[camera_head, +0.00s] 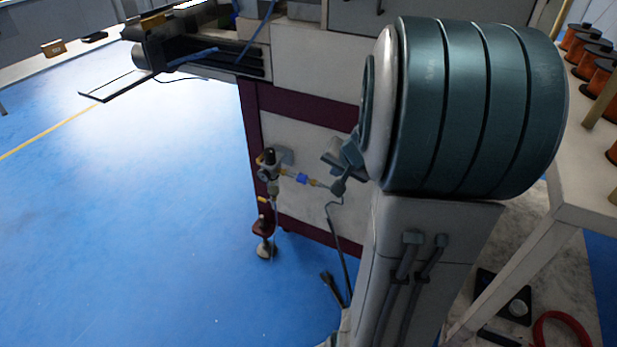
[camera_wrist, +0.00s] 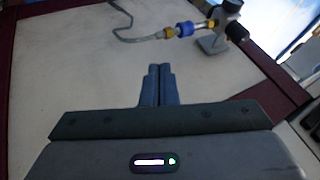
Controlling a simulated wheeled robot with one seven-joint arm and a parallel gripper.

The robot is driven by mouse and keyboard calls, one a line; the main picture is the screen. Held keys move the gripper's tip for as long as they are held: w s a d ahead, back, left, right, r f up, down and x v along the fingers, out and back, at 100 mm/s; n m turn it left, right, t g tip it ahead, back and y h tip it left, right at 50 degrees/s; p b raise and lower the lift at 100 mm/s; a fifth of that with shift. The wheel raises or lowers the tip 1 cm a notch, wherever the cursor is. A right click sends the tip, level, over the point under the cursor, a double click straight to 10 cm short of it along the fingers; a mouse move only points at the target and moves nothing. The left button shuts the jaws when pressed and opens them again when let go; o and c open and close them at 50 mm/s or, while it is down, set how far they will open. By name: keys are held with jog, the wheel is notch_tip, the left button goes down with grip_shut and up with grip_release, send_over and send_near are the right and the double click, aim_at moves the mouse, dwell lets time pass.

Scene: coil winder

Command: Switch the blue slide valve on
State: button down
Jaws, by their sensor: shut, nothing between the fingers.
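The blue slide valve (camera_head: 302,179) is a small blue sleeve on a thin air line, between brass fittings, beside the machine's pale panel. In the wrist view the blue sleeve (camera_wrist: 184,29) shows at the top, right of centre, with brass on both sides. My gripper (camera_wrist: 160,68) is shut and empty; its two fingers lie side by side against the view of the pale panel. The valve is above and slightly right of the fingertips in that view, with a visible gap between them. In the head view my gripper is small and partly hidden by my arm.
A regulator (camera_head: 268,170) with a dark knob stands left of the valve, and a grey hose (camera_wrist: 122,30) runs from its other side. Dark red frame bars (camera_head: 310,107) border the panel (camera_head: 310,145). Blue floor at left is open. A table with orange spools (camera_head: 597,75) stands at right.

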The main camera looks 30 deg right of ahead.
jog(key=shift+s+d, duration=0.1)
jog(key=shift+d, duration=0.05)
jog(key=b, duration=0.3)
send_near(303, 179)
jog(key=w+d+f, duration=0.2)
jog(key=w+f, duration=0.1)
jog(key=f, duration=0.2)
jog(key=shift+w+f, duration=0.15)
